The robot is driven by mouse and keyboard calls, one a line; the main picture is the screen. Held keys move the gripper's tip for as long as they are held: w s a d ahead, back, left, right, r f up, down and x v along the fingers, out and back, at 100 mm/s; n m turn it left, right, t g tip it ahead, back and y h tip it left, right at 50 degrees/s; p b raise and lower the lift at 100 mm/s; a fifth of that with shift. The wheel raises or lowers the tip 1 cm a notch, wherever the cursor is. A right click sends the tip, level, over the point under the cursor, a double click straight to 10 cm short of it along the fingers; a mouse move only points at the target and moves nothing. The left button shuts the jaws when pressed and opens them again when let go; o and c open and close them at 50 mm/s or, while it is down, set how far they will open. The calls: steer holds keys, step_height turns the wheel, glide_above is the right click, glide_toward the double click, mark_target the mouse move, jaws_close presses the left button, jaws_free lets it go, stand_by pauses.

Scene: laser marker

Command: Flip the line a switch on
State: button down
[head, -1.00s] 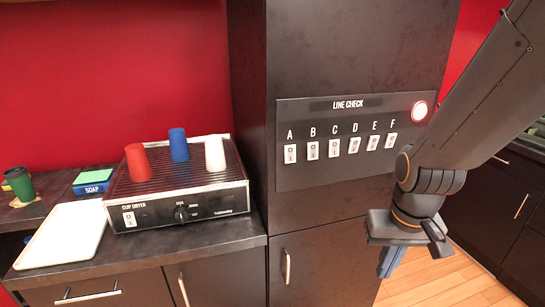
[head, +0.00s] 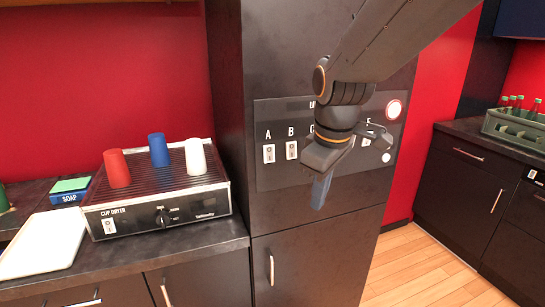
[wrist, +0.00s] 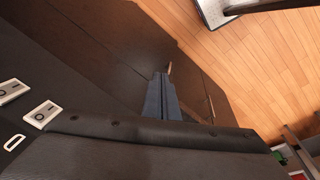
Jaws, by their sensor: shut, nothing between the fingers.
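The dark line check panel (head: 262,176) is on the tall cabinet front, with a lettered row of white rocker switches. The line A switch (head: 268,153) is at the far left of the row, unobstructed; its rocker position is too small to tell. My gripper (head: 320,192) is shut and empty, its blue fingers pointing down in front of the panel, right of switch A and apart from it. My wrist hides switches C and D.
Switch B (head: 291,149) is directly right of A. A lit round button (head: 394,109) is at the panel's upper right. A cup dryer (head: 160,217) with red, blue and white cups stands on the left counter, beside a white tray (head: 40,245). Wooden floor is clear at right.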

mark_target(273, 153)
steer(key=a+r+n, duration=0.3)
steer(key=r+n, duration=0.2)
steer(key=r, duration=0.3)
steer(key=w+a+r+n+t+b, duration=0.1)
steer(key=a+r+n, duration=0.3)
steer(key=r, duration=0.5)
steer(key=n, duration=0.2)
steer(key=shift+a+n+y, duration=0.15)
steer(key=shift+n+y, duration=0.15)
steer(key=shift+w+f, duration=0.1)
steer(key=p+x, duration=0.1)
steer(key=x, duration=0.2)
steer(key=w+x, duration=0.1)
steer(key=x, duration=0.3)
steer(key=w+p+x, duration=0.1)
steer(key=x, duration=0.3)
steer(key=shift+w+a+r+p, duration=0.1)
steer(key=shift+a+r+p, duration=0.2)
steer(key=shift+a+r, duration=0.05)
steer(key=shift+w+a+f, duration=0.15)
steer(key=shift+w+a, duration=0.05)
steer(key=shift+w, duration=0.5)
